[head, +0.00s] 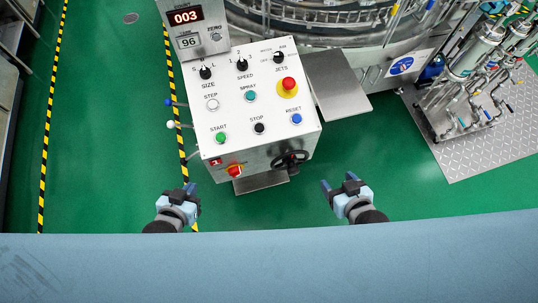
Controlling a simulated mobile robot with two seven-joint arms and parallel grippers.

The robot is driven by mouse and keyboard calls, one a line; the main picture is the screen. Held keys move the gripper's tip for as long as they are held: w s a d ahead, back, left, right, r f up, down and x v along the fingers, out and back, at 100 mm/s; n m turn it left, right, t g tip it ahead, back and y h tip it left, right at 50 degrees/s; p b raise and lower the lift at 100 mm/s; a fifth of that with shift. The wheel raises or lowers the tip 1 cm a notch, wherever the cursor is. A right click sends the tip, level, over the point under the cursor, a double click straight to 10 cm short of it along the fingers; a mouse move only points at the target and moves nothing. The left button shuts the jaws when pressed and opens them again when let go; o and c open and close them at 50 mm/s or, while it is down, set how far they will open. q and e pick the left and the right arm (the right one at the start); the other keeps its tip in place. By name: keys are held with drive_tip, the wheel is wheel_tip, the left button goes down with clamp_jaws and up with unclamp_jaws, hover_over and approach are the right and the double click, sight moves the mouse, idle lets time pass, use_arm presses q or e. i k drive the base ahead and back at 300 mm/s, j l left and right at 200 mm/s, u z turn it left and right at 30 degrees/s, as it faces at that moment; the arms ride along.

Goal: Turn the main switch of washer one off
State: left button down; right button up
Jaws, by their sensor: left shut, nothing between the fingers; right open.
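The washer's control box (222,122) stands ahead of me, with knobs and coloured buttons on its sloped top.
A black handwheel (290,160) sticks out at the front right of the box. A red emergency button (288,84) is on the top panel. A metal plate (262,182) lies low below the box. Piping (480,60) stands at right. Green floor (110,150) is clear at left.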

sight(234, 171)
drive_tip(key=k+j, duration=0.5)
drive_tip(key=j+u, duration=0.25)
drive_tip(key=j, duration=1.1)
